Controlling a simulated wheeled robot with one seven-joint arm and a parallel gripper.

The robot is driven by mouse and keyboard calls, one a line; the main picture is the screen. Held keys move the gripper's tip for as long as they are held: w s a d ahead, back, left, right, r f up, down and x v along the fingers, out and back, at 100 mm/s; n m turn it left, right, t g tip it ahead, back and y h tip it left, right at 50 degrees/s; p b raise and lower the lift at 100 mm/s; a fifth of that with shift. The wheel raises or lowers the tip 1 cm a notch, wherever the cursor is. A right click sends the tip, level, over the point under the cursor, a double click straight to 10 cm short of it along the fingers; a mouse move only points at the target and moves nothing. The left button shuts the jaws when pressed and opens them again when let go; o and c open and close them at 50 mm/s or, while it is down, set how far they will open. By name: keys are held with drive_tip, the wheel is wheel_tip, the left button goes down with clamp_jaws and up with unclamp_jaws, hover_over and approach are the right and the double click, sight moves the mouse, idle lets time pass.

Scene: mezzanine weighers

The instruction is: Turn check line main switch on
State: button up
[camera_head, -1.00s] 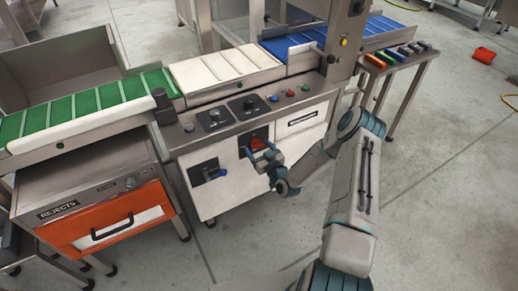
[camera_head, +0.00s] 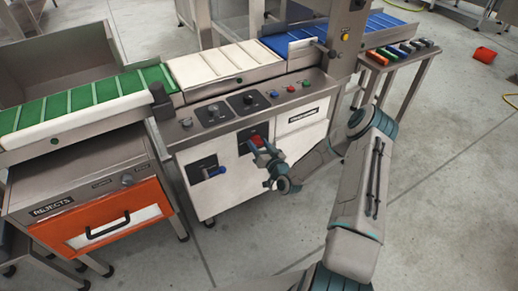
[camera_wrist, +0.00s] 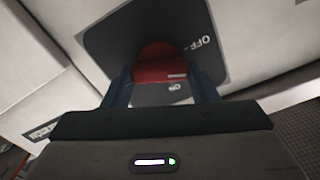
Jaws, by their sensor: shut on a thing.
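The check line main switch is a red rotary handle (camera_head: 257,140) on a dark plate on the white front of the machine cabinet. In the wrist view the red handle (camera_wrist: 160,64) sits between my two fingers, on a dark plate (camera_wrist: 112,45) with "OFF" lettering at its right and another short label below the handle. My gripper (camera_head: 262,152) is shut on the red handle, with a finger on each side of it. The far side of the handle and the fingertips are partly hidden.
A blue-handled switch (camera_head: 213,172) is on the same cabinet, left of the red one. Knobs and buttons (camera_head: 273,94) line the sloping panel above. An orange rejects drawer (camera_head: 97,221) stands at the left. The floor in front is clear.

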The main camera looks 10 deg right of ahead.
drive_tip(key=m+b, duration=0.1)
drive_tip(key=m, duration=0.1)
drive_tip(key=m+b, duration=0.1)
drive_tip(key=shift+d+f+m, duration=0.15)
drive_tip(key=shift+f+m, duration=0.05)
drive_tip(key=shift+m, duration=0.2)
drive_tip(key=m+b, duration=0.2)
drive_tip(key=m, duration=0.1)
drive_tip(key=shift+m, duration=0.3)
drive_tip(key=m+b, duration=0.2)
drive_tip(key=m, duration=0.4)
drive_tip(key=o, duration=1)
drive_tip(key=p+v, duration=0.1)
drive_tip(key=v, duration=1.2)
drive_tip(key=shift+s+d+p, duration=0.2)
drive_tip(key=shift+s+p, duration=0.15)
